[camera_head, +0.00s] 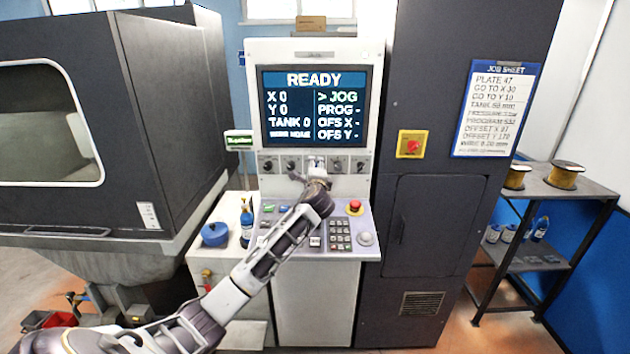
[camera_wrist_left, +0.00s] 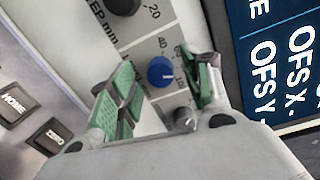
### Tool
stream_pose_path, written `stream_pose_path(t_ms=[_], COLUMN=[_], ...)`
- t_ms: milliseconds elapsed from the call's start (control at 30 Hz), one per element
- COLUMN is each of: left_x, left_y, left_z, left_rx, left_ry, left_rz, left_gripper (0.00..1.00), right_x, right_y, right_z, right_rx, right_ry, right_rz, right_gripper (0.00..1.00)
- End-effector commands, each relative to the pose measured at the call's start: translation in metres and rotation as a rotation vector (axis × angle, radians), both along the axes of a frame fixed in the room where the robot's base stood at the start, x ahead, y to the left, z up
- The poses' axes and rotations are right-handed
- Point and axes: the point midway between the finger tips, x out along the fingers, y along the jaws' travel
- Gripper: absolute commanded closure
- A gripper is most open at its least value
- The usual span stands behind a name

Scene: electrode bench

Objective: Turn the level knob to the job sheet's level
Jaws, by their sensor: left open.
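In the wrist view a blue knob (camera_wrist_left: 161,72) sits on a grey panel with a printed number scale; its name label is not readable. The green-padded fingers of my left gripper (camera_wrist_left: 160,90) are open on either side of the knob, with a visible gap. In the head view my left gripper (camera_head: 316,176) is at the knob row below the screen and hides part of it. The screen (camera_head: 315,105) reads READY and TANK 0. The job sheet (camera_head: 496,110) hangs at the right; its tank line looks like 50 mm, though blurred. My right gripper is not in view.
HOME (camera_wrist_left: 14,103) and ZERO (camera_wrist_left: 48,136) keys lie at the left. A red stop button (camera_head: 354,206) and keypad (camera_head: 341,234) are on the console below. A blue bottle (camera_head: 246,222) stands left.

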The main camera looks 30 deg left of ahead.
Motion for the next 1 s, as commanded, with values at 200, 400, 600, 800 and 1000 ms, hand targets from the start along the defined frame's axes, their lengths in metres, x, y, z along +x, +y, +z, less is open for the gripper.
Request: stream_pose_path(t_ms=[200, 400, 600, 800, 1000], left_x=[-0.013, -0.029, -0.047, -0.065, -0.082], left_y=[-0.009, -0.02, -0.032, -0.044, -0.056], left_z=[0.0, 0.001, 0.002, 0.002, 0.003], left_rx=[0.0, 0.001, 0.001, -0.001, -0.001], left_ry=[0.0, 0.001, 0.001, 0.001, 0.001], left_rz=[-0.001, -0.001, -0.001, -0.001, -0.001], left_gripper=[0.51, 0.51, 0.51, 0.51, 0.51], right_x=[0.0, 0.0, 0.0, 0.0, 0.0], right_y=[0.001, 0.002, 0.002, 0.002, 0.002], right_z=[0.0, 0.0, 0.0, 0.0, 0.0], right_rx=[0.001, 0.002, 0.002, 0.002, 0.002], right_ry=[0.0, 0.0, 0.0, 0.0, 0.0], right_rz=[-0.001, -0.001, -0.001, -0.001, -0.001], right_gripper=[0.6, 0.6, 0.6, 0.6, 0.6])
